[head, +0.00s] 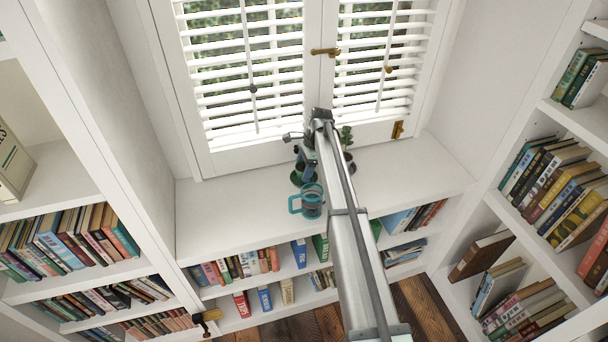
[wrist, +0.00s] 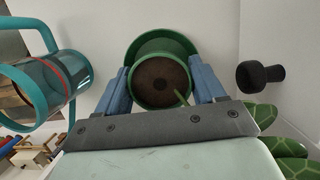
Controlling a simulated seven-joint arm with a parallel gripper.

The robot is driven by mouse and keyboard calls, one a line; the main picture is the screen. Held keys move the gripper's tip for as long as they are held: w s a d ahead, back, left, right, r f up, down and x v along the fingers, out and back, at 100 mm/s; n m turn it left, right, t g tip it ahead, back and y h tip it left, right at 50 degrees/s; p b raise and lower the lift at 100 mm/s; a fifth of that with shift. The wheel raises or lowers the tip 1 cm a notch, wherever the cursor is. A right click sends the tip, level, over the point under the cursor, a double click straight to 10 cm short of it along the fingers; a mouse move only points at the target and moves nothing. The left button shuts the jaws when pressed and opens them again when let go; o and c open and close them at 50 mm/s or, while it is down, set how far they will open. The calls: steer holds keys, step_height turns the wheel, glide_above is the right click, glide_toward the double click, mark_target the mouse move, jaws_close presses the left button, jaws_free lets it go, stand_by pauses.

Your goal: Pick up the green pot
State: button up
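The green pot (wrist: 160,80), holding brown soil and a short green stem, sits between the two blue fingers of my gripper (wrist: 160,84) in the wrist view. A wider green rim shows behind it. One finger is on each side, very close to the pot; I cannot tell whether they touch it. In the head view the green pot (head: 297,178) shows only partly on the white window ledge, beside my gripper (head: 303,163), which covers much of it.
A teal see-through mug (head: 311,202) stands close by, left of the pot in the wrist view (wrist: 52,85). A black object (wrist: 260,76) and a leafy plant (head: 346,140) are to the right. The ledge (head: 225,215) is clear at left; bookshelves flank it.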

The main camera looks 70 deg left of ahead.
mark_target(301, 167)
steer(key=c, duration=1)
steer(key=shift+r, duration=0.15)
steer(key=shift+r, duration=6.4)
step_height(301, 167, down, 10)
steer(key=m+y, duration=0.1)
steer(key=m, duration=0.3)
